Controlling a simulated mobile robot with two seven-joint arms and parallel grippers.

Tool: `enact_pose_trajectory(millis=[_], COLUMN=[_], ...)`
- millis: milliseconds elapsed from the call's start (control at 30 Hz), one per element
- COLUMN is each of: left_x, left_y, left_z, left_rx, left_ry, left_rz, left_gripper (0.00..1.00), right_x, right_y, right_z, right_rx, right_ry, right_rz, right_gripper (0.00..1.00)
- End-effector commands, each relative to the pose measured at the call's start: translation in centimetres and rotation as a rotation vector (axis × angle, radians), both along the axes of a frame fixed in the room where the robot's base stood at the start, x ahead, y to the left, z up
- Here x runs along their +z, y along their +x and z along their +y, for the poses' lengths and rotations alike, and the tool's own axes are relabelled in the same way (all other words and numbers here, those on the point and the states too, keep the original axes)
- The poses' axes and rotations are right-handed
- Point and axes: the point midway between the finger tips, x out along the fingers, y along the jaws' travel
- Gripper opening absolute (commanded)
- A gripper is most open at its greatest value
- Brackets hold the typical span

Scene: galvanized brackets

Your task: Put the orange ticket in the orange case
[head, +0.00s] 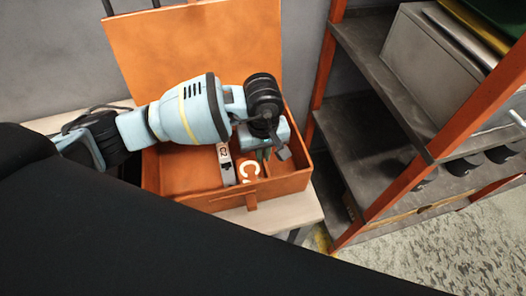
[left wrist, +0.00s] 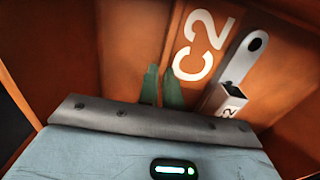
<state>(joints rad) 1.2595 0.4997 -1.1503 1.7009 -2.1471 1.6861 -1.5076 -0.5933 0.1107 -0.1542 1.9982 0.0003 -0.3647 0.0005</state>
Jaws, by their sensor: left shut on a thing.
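The orange case (head: 283,187) stands open on a light bench, its lid raised at the back. My left gripper (head: 262,155) reaches down into it. In the left wrist view its green fingers (left wrist: 161,82) are close together, shut on the orange ticket (left wrist: 199,42), which bears a white "C2". The ticket also shows in the head view (head: 249,171), partly hidden by the gripper, inside the case walls. I cannot tell whether it touches the case floor. My right gripper is not in view.
A galvanized bracket (left wrist: 240,67) with a "C2" label lies beside the ticket in the case; it also shows in the head view (head: 225,163). The case's left part looks empty. A shelf rack (head: 385,115) with orange posts stands close on the right.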

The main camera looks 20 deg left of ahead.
Motion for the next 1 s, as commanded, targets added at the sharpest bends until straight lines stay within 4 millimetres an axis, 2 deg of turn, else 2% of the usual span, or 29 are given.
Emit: enact_pose_trajectory(millis=[400,433,567,867,1000], left_x=[-0.5,-0.5,-0.4,-0.3,0.8], left_y=[0.0,0.0,0.0,0.0,0.1], left_z=[0.0,0.0,0.0,0.0,0.0], left_rx=[0.0,0.0,0.0,0.0,0.0], left_ry=[0.0,0.0,0.0,-0.001,-0.002], left_rz=[-0.001,-0.001,-0.001,-0.003,-0.006], left_gripper=[0.0,0.1,0.27,0.28,0.28], right_x=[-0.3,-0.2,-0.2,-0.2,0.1], right_y=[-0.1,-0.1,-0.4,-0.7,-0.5], right_z=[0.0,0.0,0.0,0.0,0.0], right_rx=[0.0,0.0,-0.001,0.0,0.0], right_ry=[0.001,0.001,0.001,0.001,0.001], right_rz=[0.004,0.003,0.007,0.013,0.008], right_gripper=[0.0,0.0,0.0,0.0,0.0])
